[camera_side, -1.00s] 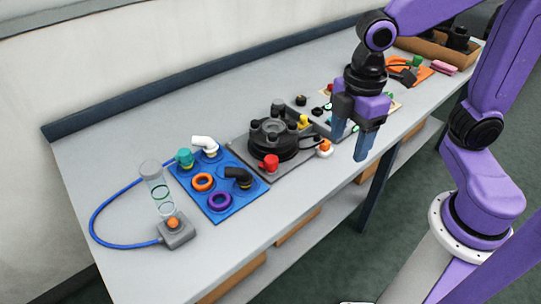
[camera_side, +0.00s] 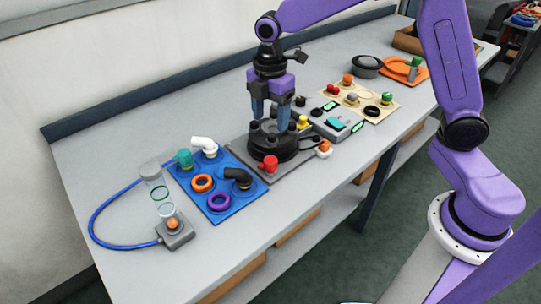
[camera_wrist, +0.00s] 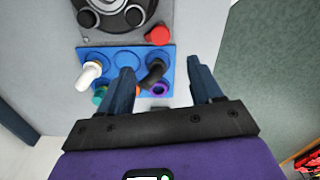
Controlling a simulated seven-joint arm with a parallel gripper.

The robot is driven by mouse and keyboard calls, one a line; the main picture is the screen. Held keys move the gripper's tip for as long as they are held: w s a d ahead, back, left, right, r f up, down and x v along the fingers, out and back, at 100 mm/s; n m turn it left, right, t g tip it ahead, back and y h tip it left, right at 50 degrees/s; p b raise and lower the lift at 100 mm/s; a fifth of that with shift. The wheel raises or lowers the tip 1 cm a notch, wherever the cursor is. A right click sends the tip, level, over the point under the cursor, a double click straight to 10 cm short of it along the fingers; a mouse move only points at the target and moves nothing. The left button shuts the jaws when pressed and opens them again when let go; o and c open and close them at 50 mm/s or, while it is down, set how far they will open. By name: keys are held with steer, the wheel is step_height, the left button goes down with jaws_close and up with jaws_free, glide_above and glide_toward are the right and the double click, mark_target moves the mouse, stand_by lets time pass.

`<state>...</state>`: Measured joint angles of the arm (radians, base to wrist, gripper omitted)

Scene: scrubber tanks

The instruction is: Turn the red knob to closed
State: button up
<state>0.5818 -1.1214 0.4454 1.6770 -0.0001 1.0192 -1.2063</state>
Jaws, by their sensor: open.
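The red knob (camera_side: 270,162) sits at the front corner of the grey plate (camera_side: 243,149), beside the round black tank unit (camera_side: 288,150). It also shows near the top of the wrist view (camera_wrist: 158,36), beyond my fingertips. My gripper (camera_side: 270,114) points down above the black unit, behind and above the red knob in the side view. Its blue fingers are spread apart with nothing between them. In the wrist view my gripper (camera_wrist: 161,72) frames part of the blue board. The fingers appear apart from the knob. The knob's open or closed marking is too small to read.
A blue board (camera_side: 224,206) with white, teal and black elbow fittings and coloured rings lies to the left. A clear tube (camera_side: 158,186) stands further left. A yellow knob (camera_side: 303,121) and an orange-topped knob (camera_side: 324,147) are close by.

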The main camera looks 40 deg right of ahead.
mark_target(271, 160)
step_height(271, 160, down, 13)
steer(key=shift+f, duration=0.1)
stand_by(0.3)
steer(key=shift+c, duration=0.4)
steer(key=c, duration=1)
